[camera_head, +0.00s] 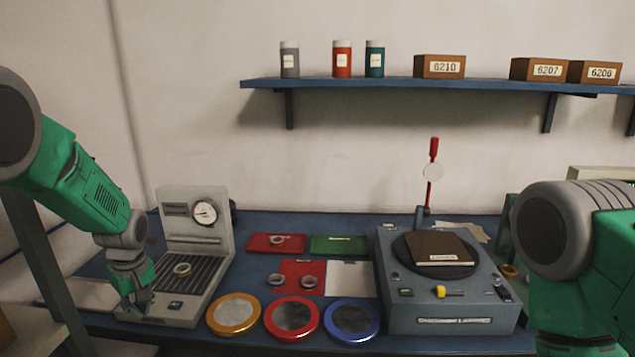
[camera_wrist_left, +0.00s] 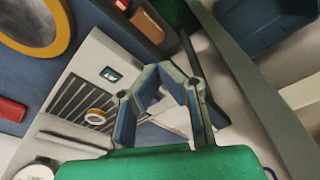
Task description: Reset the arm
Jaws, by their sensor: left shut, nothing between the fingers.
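My left arm comes in from the left with its green gripper (camera_head: 141,303) pointing down, by the front left corner of the grey gauge station (camera_head: 195,315). In the left wrist view the gripper's fingers (camera_wrist_left: 165,70) meet at the tips and hold nothing. A bearing ring (camera_head: 182,269) lies on the station's dark ribbed plate, apart from the gripper; it also shows in the left wrist view (camera_wrist_left: 95,116). My right arm (camera_head: 575,260) shows at the right edge, but its gripper is out of view.
Gold (camera_head: 212,328), red (camera_head: 269,331) and blue (camera_head: 328,333) rimmed dishes line the front edge. Red (camera_head: 296,247) and green (camera_head: 339,244) trays lie behind. A grey machine (camera_head: 430,315) carries a brown box (camera_head: 440,247). A shelf (camera_head: 390,85) holds bottles and boxes.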

